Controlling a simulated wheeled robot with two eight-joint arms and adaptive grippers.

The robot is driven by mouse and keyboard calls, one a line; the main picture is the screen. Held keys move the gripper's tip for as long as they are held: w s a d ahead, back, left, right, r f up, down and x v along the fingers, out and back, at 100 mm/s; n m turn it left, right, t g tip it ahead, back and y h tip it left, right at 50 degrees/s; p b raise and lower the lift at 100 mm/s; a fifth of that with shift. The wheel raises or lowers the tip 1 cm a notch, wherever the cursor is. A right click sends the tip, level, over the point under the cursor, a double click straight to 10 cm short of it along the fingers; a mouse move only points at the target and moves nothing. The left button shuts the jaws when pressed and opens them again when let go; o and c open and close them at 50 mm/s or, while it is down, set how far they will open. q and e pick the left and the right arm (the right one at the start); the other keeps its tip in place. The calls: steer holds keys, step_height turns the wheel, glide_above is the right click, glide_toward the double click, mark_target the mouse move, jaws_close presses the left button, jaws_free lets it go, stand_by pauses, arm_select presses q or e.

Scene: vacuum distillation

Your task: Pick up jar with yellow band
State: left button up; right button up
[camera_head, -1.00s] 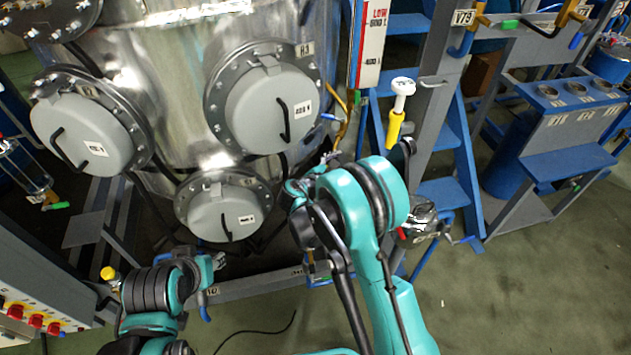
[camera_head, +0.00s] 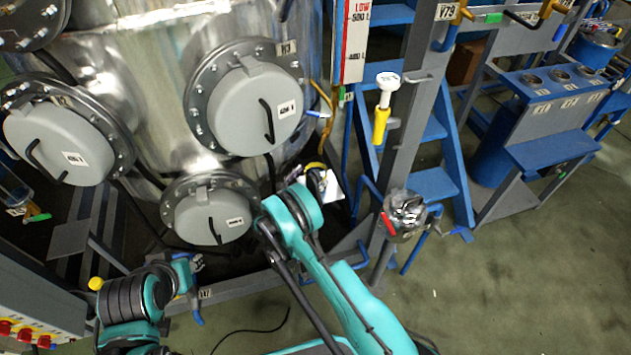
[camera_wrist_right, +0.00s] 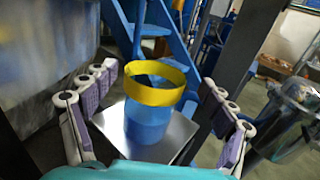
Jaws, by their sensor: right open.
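The jar with the yellow band (camera_wrist_right: 148,122) shows in the right wrist view as a clear, bluish cylinder with a wide yellow ring at its top. It stands upright on a flat metal plate (camera_wrist_right: 178,137). My right gripper (camera_wrist_right: 160,80) is open, with its purple-padded fingers on either side of the jar, apart from it. In the head view, the yellow band (camera_head: 314,167) peeks out beyond my right arm, above the pale plate (camera_head: 331,188); the arm hides most of the jar. My left gripper (camera_head: 192,265) is at the lower left, too small to tell its state.
A large steel vessel (camera_head: 165,95) with round grey hatches stands behind. A grey post (camera_head: 410,110) carries a yellow-and-white valve handle (camera_head: 383,108). A metal fitting (camera_head: 404,213) sits right of the plate. Green floor (camera_head: 500,290) is open at the lower right.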

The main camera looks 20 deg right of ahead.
mark_target(322, 164)
steer(key=x, duration=0.1)
steer(key=b+x, duration=0.1)
steer(key=x, duration=0.2)
steer(key=shift+w+a+f, duration=0.1)
steer(key=shift+w+f, duration=0.05)
steer(key=shift+f, duration=0.1)
jaws_close()
steer(key=shift+r, duration=0.2)
